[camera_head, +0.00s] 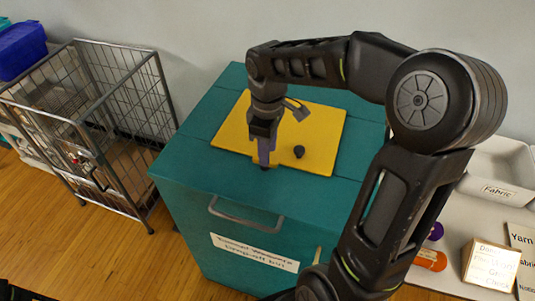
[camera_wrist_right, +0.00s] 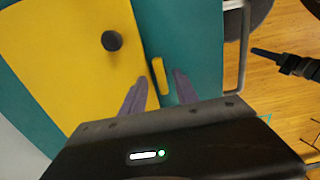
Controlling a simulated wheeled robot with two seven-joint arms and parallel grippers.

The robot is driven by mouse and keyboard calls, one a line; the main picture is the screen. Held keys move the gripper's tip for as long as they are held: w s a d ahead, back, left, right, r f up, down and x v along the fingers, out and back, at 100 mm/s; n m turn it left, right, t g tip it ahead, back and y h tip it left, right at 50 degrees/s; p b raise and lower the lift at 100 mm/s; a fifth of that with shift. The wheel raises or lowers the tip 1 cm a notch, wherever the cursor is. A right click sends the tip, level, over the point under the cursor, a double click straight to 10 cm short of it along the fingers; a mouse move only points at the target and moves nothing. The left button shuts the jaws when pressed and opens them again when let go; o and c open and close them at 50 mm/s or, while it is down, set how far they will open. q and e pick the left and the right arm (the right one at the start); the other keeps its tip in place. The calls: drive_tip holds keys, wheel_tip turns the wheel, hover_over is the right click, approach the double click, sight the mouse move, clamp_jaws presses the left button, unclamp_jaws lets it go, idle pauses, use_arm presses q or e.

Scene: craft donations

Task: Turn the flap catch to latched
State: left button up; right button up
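The teal drop-off box (camera_head: 190,172) has a yellow flap (camera_head: 320,125) in its top, lying flat. A dark round knob (camera_head: 299,151) stands on the flap, and it also shows in the right wrist view (camera_wrist_right: 112,41). The flap catch is a small yellow bar (camera_wrist_right: 160,75) on the teal rim beside the flap's edge. It lies roughly along that edge. My right gripper (camera_head: 265,160) points down over the catch. Its two purple fingers (camera_wrist_right: 158,92) are apart, with the catch between them in the wrist view; contact cannot be told. In the head view the gripper largely hides the catch.
A metal handle (camera_head: 245,218) and a white label (camera_head: 254,252) are on the box front. A wire cage cart (camera_head: 95,110) stands left. A table with a fabric tray (camera_head: 495,180) stands right. A dark slender part (camera_wrist_right: 285,62), possibly my left gripper, shows over the wooden floor.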

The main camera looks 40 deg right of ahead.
drive_tip(key=shift+f, duration=1.4)
clamp_jaws()
